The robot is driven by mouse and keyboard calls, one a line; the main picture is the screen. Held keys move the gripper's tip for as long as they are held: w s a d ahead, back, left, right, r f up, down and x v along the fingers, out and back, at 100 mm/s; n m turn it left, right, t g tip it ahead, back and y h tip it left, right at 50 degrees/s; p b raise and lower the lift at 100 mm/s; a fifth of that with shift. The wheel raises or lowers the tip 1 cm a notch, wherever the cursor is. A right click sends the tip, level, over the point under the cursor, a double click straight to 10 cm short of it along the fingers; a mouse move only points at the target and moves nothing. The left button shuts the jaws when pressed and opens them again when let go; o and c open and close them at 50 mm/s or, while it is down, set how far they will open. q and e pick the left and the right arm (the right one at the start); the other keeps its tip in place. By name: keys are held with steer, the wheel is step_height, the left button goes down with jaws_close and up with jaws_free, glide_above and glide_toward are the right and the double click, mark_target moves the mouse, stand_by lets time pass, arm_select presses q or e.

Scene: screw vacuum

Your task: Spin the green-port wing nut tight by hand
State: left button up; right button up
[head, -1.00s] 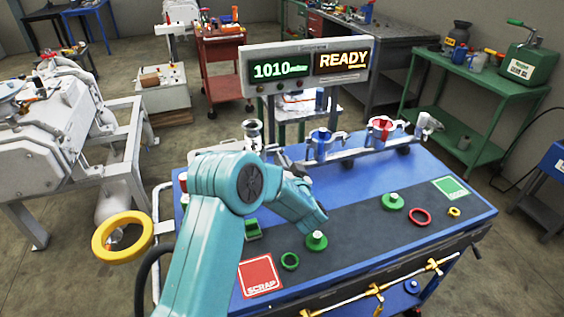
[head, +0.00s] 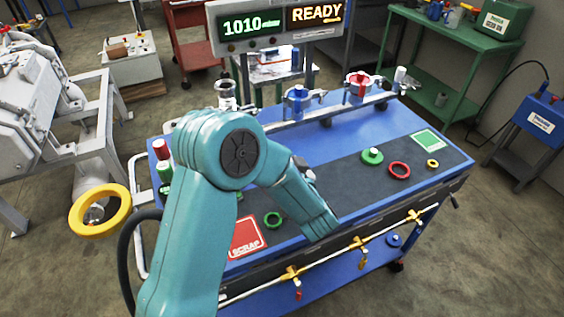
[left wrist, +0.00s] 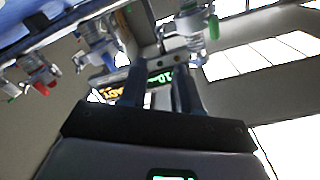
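The manifold rail on the blue bench carries a silver port (head: 225,95) at its left end, a blue port (head: 296,98) and a red port (head: 358,86). In the left wrist view a port fitting with a green tab (left wrist: 213,27) hangs at the top, right of centre; I cannot make out a separate wing nut. My left gripper (left wrist: 158,92) has its two dark fingers apart with nothing between them, pointing towards the display. In the head view my teal arm hides its fingertips. My right gripper is not in view.
A display (head: 283,22) reads 1010 and READY. A yellow handwheel (head: 98,204) stands left of the bench.

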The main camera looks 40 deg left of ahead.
arm_select(q)
steer(key=v, duration=0.2)
steer(key=shift+s+d, duration=0.15)
steer(key=shift+d, duration=0.2)
